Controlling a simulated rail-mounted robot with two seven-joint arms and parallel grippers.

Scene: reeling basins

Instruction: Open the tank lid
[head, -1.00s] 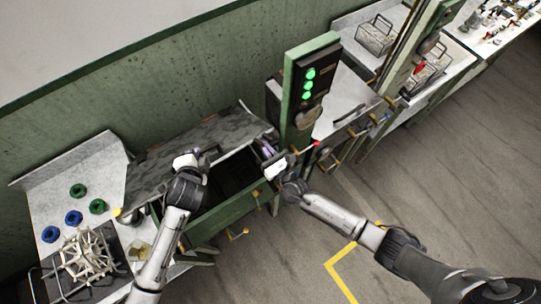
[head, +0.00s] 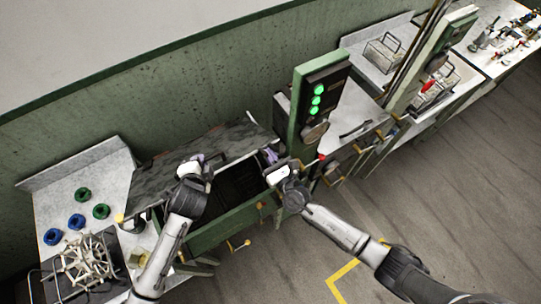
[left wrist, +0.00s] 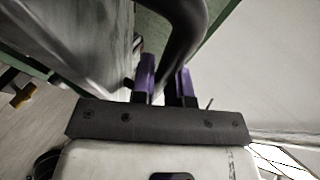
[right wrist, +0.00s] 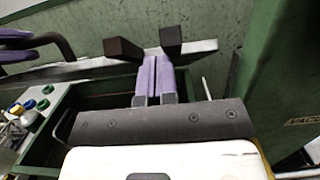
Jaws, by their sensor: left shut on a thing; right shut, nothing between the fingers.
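The tank lid (head: 165,166) is a dark, mottled grey panel, tilted up toward the back wall over the green tank (head: 225,221). The tank's dark inside shows in front of it. My left gripper (head: 207,160) is at the lid's front edge. In the left wrist view its purple fingers (left wrist: 165,75) are shut on the lid's dark curved handle (left wrist: 190,35). My right gripper (head: 271,156) is shut and empty near the tank's right end, beside the green post. Its purple fingers are together in the right wrist view (right wrist: 154,75).
The green post (head: 302,115) with lit green lamps stands close right of the tank. A counter (head: 52,208) at left holds blue and green rings and a pale spoked reel (head: 85,260). Yellow-tipped handles stick out in front of the tank. The floor (head: 440,200) at right is clear.

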